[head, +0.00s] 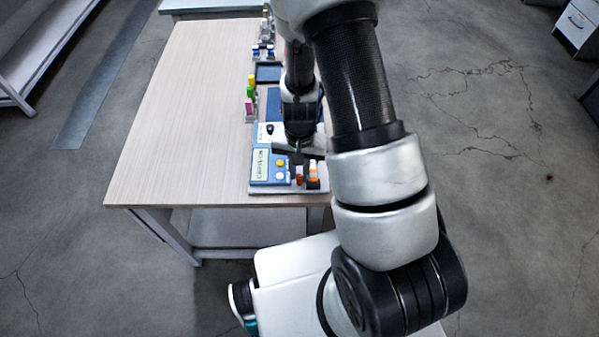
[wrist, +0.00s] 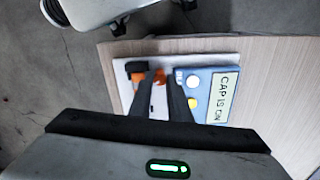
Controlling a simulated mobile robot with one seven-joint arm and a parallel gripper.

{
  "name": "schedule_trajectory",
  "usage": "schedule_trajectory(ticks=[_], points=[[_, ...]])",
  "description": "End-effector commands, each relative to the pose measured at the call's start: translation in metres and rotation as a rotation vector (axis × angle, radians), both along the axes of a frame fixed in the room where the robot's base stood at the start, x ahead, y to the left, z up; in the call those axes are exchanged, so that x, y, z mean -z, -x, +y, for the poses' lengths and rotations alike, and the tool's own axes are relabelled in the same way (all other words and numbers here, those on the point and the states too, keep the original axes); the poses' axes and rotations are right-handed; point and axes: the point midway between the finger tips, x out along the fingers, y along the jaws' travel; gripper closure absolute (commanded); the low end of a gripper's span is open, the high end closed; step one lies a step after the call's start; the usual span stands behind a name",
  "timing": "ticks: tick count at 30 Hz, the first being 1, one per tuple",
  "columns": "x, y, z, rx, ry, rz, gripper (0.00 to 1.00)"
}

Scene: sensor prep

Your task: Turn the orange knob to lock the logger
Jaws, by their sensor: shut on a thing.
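The logger is a blue panel (wrist: 207,77) with a pale screen (wrist: 222,97) reading "CAP IS ON", a white button (wrist: 192,82) and a yellow button (wrist: 193,103). It also shows at the near end of the table in the head view (head: 254,179). My gripper (wrist: 163,75) reaches down beside the panel. Its dark fingers are shut on an orange part, seemingly the orange knob (wrist: 160,77), mostly hidden between them. In the head view my gripper (head: 297,160) covers part of this area, with orange pieces (head: 299,179) showing near it.
A black-topped orange piece (wrist: 136,70) stands close beside the fingers. Several small coloured items (head: 249,103), a dark tray (head: 268,73) and vials line the table's right side. The wooden table (head: 185,120) is clear on its left.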

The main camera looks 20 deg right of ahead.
Motion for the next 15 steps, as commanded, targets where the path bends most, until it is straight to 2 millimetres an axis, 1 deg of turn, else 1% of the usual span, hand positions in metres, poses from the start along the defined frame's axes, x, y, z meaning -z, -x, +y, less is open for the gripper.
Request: schedule_trajectory(ticks=[6,15], points=[[-0.0003,0.0,0.0002,0.2,0.0,0.0,1.0],[-0.0008,-0.0001,0.0003,0.431,0.0,0.0,1.0]])
